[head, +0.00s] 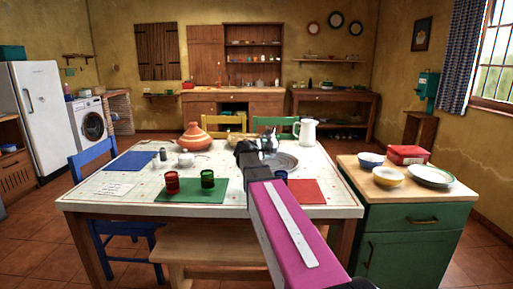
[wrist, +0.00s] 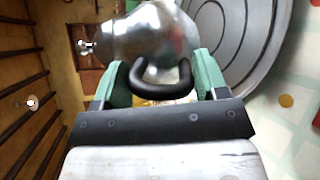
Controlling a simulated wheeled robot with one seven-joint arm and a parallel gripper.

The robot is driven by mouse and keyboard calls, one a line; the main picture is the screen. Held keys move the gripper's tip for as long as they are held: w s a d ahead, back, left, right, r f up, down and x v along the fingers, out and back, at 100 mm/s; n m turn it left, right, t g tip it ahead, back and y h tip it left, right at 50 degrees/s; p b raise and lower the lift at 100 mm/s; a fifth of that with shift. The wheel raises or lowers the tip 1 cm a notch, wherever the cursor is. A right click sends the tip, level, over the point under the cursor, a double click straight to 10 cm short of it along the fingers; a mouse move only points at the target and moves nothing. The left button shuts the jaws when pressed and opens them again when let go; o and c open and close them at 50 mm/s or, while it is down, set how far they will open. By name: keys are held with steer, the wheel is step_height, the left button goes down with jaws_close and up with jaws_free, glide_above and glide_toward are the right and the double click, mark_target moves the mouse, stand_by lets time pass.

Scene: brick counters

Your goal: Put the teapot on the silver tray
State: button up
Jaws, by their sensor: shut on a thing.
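The shiny metal teapot (wrist: 155,35) with a black handle (wrist: 160,88) fills the top of the wrist view. My gripper (wrist: 160,82) is shut on the handle, with a green finger on each side. In the head view my gripper (head: 247,150) is over the far part of the white table, and the teapot (head: 269,141) shows just beyond it. The silver tray (head: 288,162) lies on the table, partly hidden by my arm. In the wrist view the tray (wrist: 258,60) is right of the teapot, partly behind it. I cannot tell whether they touch.
A terracotta tagine (head: 194,138) and a white pitcher (head: 306,131) stand on the table. Red (head: 172,182) and green (head: 207,178) glasses stand nearer, left of my arm. A green cabinet (head: 415,220) with bowls is at the right. A bench (head: 215,245) stands in front.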

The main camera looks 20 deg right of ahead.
steer(key=shift+w+d+f, duration=0.15)
steer(key=shift+d+f, duration=0.3)
steer(key=shift+f, duration=0.45)
steer(key=shift+w+d+f, duration=0.2)
steer(key=shift+d+f, duration=0.2)
steer(key=shift+f, duration=0.55)
steer(key=shift+w+d+f, duration=0.15)
steer(key=shift+d+f, duration=0.3)
steer(key=shift+f, duration=0.55)
steer(key=o, duration=1.6)
steer(key=v, duration=1.2)
